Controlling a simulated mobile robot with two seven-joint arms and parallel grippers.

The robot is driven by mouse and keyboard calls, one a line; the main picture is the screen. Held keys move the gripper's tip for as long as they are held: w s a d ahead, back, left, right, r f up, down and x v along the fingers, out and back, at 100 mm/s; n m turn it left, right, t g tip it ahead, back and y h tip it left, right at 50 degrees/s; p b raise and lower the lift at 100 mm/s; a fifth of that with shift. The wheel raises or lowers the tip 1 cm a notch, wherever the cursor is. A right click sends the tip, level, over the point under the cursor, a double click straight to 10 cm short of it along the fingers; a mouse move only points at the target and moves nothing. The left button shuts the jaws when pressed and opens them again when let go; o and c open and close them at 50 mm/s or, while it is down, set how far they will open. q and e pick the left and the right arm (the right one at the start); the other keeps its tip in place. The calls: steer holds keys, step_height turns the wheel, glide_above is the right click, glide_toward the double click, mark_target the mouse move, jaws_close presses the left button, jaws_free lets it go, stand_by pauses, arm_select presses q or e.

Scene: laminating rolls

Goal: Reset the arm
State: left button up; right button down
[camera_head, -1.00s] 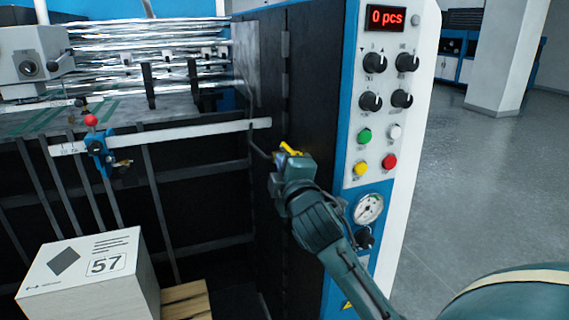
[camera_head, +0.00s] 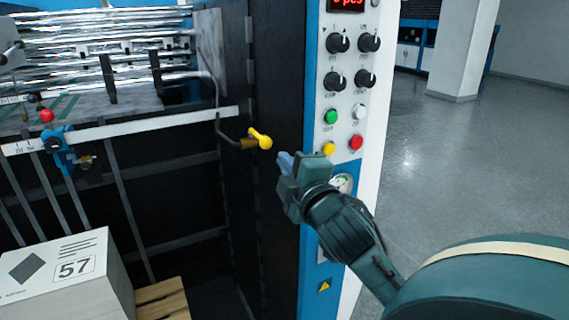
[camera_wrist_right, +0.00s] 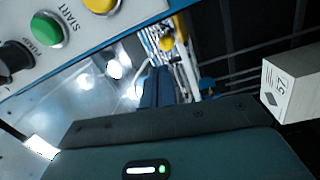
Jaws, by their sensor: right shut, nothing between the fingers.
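My right gripper (camera_head: 286,164) is shut and empty. In the head view it is in front of the machine's dark side wall, left of the control panel's lower part. My left gripper is not in view.
The control panel (camera_head: 348,100) with knobs and coloured buttons is right of the gripper. Its START button (camera_wrist_right: 47,29) is close in the wrist view. A box marked 57 (camera_head: 55,268) sits on a wooden pallet (camera_head: 160,300) at lower left. Open floor (camera_head: 450,160) lies to the right.

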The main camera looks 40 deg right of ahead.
steer(key=s+a+f+m+g+y, duration=0.1)
steer(key=a+f+m+g+y, duration=0.3)
steer(key=f, duration=0.7)
steer(key=s+a+f+y, duration=0.1)
steer(key=a+f+y, duration=0.1)
steer(key=a+f, duration=0.65)
steer(key=s+a+f+m+g+y, duration=0.1)
steer(key=s+a+f+m, duration=0.1)
steer(key=s+a+f, duration=0.3)
steer(key=s+a+f+m+g+y+p, duration=0.1)
steer(key=s+f, duration=0.5)
steer(key=f, duration=0.6)
steer(key=a+m+g+y, duration=0.1)
steer(key=a+m, duration=0.1)
steer(key=a, duration=0.1)
steer(key=shift+s+a, duration=0.2)
steer(key=shift+a, duration=0.15)
